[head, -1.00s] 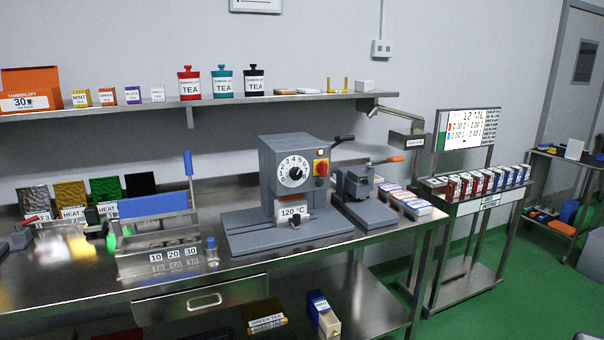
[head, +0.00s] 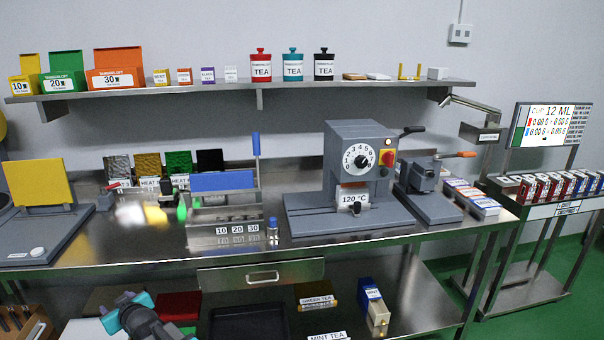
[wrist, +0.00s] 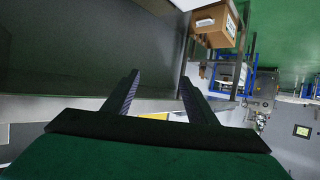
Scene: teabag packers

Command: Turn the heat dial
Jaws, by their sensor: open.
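The heat dial (head: 361,160) is a black knob on a round white face with numbers, on the front of a grey machine (head: 338,192) on the steel bench. A "120 °C" label sits low on the machine's front. My gripper (wrist: 157,80) shows in the wrist view with its two dark fingers apart and nothing between them. The dial is not in the wrist view. In the head view, part of my arm shows at the lower left, below the bench top and well away from the dial.
On the machine are a red button (head: 388,158) and a black lever (head: 412,131). A grey press with an orange handle (head: 455,155) stands to its right. A blue-topped rack (head: 222,181) stands left. A shelf (head: 240,88) runs above. Bench in front is narrow but clear.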

